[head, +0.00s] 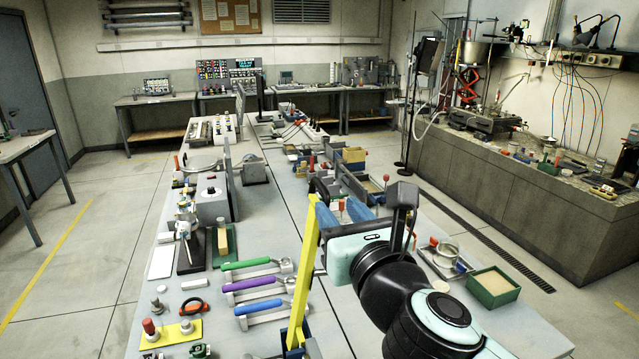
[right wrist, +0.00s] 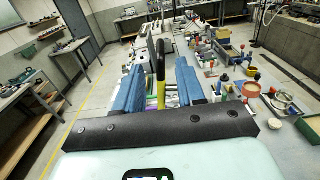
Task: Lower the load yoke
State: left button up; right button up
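A tall yellow bar (head: 303,265), which looks like the load yoke, stands upright and slightly tilted at the near part of the long bench. Its lower end is near the bench top. My right gripper (head: 345,210) is just right of its upper part, with blue fingers. In the right wrist view, the yellow bar (right wrist: 161,78) shows between the two spread blue fingers of the right gripper (right wrist: 160,82), with gaps on both sides. Whether it lies within finger reach or beyond is unclear. My left gripper is out of view.
Green, purple and blue-handled tools (head: 255,283) lie left of the yellow bar. A grey box (head: 212,199) and a green-based block (head: 222,240) stand farther left. A green tray (head: 493,287) and a metal pot (head: 446,254) are right of my arm. The floor left of the bench is clear.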

aim_at(325, 193)
jog(key=p+x, duration=0.1)
jog(key=x, duration=0.8)
jog(key=shift+w+a+f, duration=0.1)
jog(key=shift+w+f, duration=0.05)
jog(key=shift+w, duration=0.2)
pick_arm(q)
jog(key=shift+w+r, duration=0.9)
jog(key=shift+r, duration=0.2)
pick_arm(e)
grip_shut()
